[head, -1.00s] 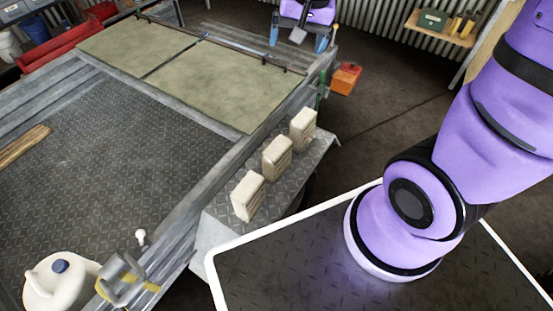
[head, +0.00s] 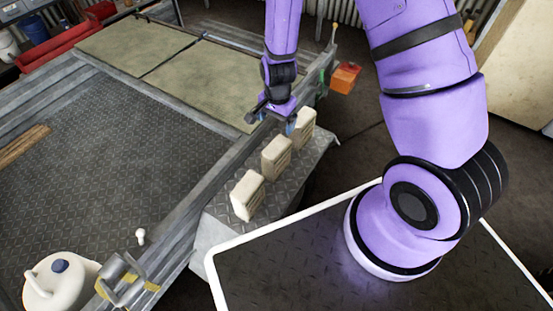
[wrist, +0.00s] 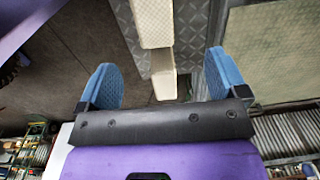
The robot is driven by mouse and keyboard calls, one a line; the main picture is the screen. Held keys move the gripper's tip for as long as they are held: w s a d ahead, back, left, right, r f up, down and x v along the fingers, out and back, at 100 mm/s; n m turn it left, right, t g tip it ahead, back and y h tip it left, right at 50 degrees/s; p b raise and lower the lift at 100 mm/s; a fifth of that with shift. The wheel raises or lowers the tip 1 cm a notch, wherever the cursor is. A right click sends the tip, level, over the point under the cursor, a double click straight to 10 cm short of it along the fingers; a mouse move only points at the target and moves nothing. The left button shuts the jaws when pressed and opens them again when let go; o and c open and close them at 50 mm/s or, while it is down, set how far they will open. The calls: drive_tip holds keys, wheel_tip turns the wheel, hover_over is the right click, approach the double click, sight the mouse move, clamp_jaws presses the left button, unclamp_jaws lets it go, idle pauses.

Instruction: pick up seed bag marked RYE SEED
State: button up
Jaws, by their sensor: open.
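Three cream seed bags stand upright in a row on a grey tread-plate ledge (head: 218,215): a near bag (head: 247,195), a middle bag (head: 276,158) and a far bag (head: 303,127). Print on their sides is too small to read, so I cannot tell which says RYE SEED. My gripper (head: 274,120) is open, beside and above the far bag, and partly covers it in the head view. In the wrist view two pale bags show beyond the blue fingers, one at the top (wrist: 153,22) and one lower (wrist: 164,76). The fingers hold nothing.
A trailer bed (head: 130,150) with raised side rails lies left of the ledge. A white jug (head: 60,285) and a metal-and-yellow fitting (head: 128,283) are at the near left. An orange box (head: 345,77) is beyond the ledge. Dark floor lies to the right.

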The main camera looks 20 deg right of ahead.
hover_over(276, 152)
drive_tip(key=w+d, duration=0.1)
drive_tip(key=w, duration=0.1)
drive_tip(key=shift+m, duration=0.4)
wheel_tip(276, 152, down, 5)
drive_tip(key=shift+s+d+f, duration=0.1)
drive_tip(key=shift+d+f, duration=0.05)
drive_tip(key=shift+w+f, duration=0.2)
drive_tip(key=shift+f, duration=4.7)
drive_tip(key=c, duration=1.4)
drive_tip(key=shift+r, duration=0.15)
